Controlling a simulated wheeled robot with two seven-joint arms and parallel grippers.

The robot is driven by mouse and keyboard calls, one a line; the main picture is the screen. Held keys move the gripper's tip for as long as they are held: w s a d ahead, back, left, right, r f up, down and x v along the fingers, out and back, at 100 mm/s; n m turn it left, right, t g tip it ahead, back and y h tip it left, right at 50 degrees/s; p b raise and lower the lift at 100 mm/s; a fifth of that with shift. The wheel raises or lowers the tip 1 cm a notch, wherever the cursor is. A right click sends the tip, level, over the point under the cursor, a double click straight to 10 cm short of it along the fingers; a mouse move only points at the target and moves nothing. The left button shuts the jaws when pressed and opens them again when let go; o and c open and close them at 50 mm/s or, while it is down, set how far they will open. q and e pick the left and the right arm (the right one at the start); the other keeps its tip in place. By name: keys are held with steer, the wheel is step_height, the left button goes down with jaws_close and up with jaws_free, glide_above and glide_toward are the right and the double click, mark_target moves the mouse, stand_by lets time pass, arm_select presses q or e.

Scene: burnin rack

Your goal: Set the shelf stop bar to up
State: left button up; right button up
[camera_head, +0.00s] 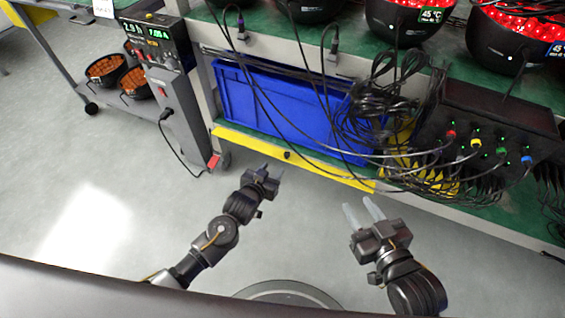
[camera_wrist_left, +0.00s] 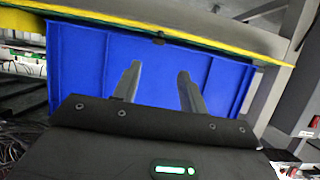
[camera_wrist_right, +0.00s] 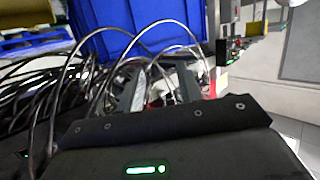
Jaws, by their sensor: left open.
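The long yellow bar (camera_head: 300,158) runs along the front edge of the lower shelf, below the blue bin (camera_head: 285,105). A small black knob (camera_head: 287,155) sits on it near the middle. In the left wrist view, the yellow bar (camera_wrist_left: 215,47) crosses the top with its knob (camera_wrist_left: 158,38), and the blue bin (camera_wrist_left: 90,70) fills the middle. I cannot tell whether the bar is up or down. My left gripper (camera_head: 273,171) is open and empty, in front of the bar and apart from it. My right gripper (camera_head: 363,211) is open and empty, further right over the floor.
Loose black cables (camera_head: 375,115) hang beside the bin and over the right part of the shelf. A black box with coloured plugs (camera_head: 490,125) stands at the right. A grey control post (camera_head: 175,95) stands left of the rack. The floor (camera_head: 130,220) at left is clear.

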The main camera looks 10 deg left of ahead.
arm_select(q)
steer(key=b, duration=0.2)
glide_toward(287, 153)
steer(key=w, duration=0.2)
steer(key=w+d+f, duration=0.1)
steer(key=w+f+b, duration=0.1)
steer(key=w, duration=0.1)
steer(key=shift+d+f, duration=0.25)
steer(key=shift+d, duration=0.15)
steer(key=shift+b+x, duration=0.5)
steer(key=shift+x, duration=0.45)
arm_select(e)
step_height(287, 153, up, 11)
steer(key=s+a+n+t+y, duration=0.1)
steer(key=a+t+y, duration=0.1)
steer(key=t+y, duration=0.3)
steer(key=shift+s+f+t, duration=0.15)
steer(key=shift+s+t, duration=0.05)
steer(key=shift+t, duration=1.1)
arm_select(q)
steer(key=shift+r, duration=0.15)
steer(key=shift+c, duration=0.3)
steer(key=shift+w+a, duration=0.1)
steer(key=c, duration=0.9)
steer(key=shift+o, duration=0.2)
jaws_close()
arm_select(e)
steer(key=shift+w+a+f+g, duration=0.15)
steer(key=shift+a+f+g, duration=0.15)
steer(key=shift+g, duration=0.2)
